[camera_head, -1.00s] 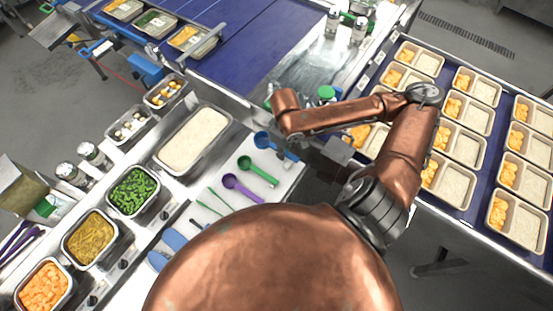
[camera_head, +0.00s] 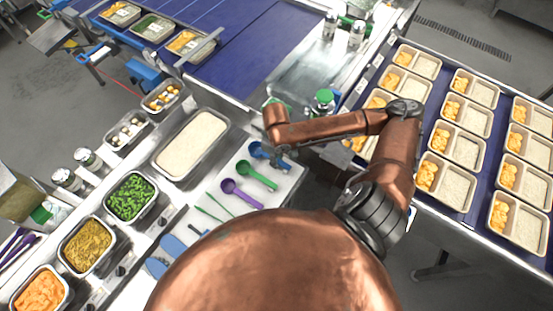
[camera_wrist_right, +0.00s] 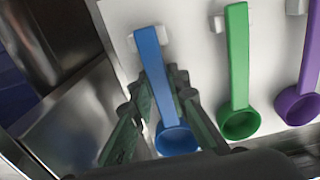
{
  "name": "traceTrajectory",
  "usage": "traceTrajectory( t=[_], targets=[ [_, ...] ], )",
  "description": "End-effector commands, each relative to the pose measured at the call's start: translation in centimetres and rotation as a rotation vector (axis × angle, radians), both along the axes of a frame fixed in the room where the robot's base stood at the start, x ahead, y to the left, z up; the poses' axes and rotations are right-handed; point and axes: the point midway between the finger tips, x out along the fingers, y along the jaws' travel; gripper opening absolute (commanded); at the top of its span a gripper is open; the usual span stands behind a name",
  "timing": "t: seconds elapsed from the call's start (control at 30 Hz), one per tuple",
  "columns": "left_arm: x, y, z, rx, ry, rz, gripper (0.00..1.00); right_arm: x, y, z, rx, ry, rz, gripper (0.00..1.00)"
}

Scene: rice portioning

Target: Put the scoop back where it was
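The blue scoop (camera_head: 257,150) lies on the white board (camera_head: 215,187), beside the green scoop (camera_head: 243,174) and the purple scoop (camera_head: 240,191). In the right wrist view the blue scoop (camera_wrist_right: 177,139) has its handle end at a small white holder block. My right gripper (camera_head: 279,160) is low over the blue scoop. Its fingers (camera_wrist_right: 160,85) stand on either side of the handle, with a seeming gap, so it looks open around it. My own copper body hides the front of the board. My left gripper is not in view.
A rice pan (camera_head: 192,143) stands left of the board, with a green-vegetable pan (camera_head: 131,196) nearer. A green-capped bottle (camera_head: 322,101) stands beyond my right forearm. Filled trays (camera_head: 437,175) cover the right conveyor. Thin green tongs (camera_head: 211,207) lie near the purple scoop.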

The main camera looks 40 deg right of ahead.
Motion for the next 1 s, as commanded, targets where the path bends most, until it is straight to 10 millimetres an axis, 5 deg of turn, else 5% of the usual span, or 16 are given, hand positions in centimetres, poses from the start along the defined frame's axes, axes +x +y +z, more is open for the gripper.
traceTrajectory(
  t=[0.23,0.57,1.0],
  targets=[
    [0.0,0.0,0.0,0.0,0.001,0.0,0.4,0.0,0.0,0.0,0.0,-0.001,0.0,0.32],
    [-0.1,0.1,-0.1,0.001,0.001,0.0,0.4,0.1,0.0,0.4,-0.001,-0.002,0.0,0.32],
    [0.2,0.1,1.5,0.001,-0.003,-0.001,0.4,0.1,0.0,8.7,-0.002,-0.005,0.001,0.32]
  ],
)
